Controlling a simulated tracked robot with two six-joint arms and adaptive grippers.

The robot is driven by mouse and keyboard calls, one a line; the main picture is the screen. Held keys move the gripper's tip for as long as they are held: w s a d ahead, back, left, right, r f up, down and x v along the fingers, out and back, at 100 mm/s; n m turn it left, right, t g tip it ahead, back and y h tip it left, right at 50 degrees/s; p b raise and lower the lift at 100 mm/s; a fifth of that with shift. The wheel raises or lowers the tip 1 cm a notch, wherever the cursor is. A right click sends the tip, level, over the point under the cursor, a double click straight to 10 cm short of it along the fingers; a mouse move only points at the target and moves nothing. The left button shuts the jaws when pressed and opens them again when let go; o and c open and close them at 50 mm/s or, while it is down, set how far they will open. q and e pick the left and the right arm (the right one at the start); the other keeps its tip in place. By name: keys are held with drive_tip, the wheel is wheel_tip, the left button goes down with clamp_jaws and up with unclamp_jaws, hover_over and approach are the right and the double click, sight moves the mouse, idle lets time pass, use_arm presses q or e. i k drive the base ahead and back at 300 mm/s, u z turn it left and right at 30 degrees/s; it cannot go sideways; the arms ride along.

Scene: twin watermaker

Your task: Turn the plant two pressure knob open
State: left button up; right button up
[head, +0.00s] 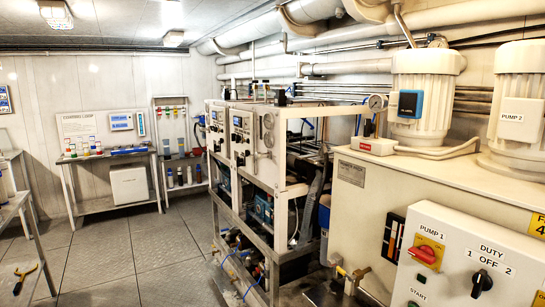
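Two white-fronted watermaker units stand side by side in a metal frame in the middle of the head view. The nearer unit (242,121) and the farther unit (214,117) each carry small dark gauges and controls on the front. No plant number is readable on either, and I cannot make out which control is the pressure knob or how it is turned. The nearer unit's side panel (266,152) shows round gauges and a vertical tube.
A cream cabinet with a PUMP 1 and DUTY switch panel (465,262) and white pump motors (424,95) fills the right. A bench (108,157) and a shelf rack (182,158) stand at the back. The tiled floor (130,245) left of the units is clear.

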sight(258, 156)
drive_tip(key=u, duration=0.2)
drive_tip(key=i, duration=0.2)
drive_tip(key=u, duration=0.95)
drive_tip(key=i, duration=4.3)
drive_tip(key=z, duration=0.3)
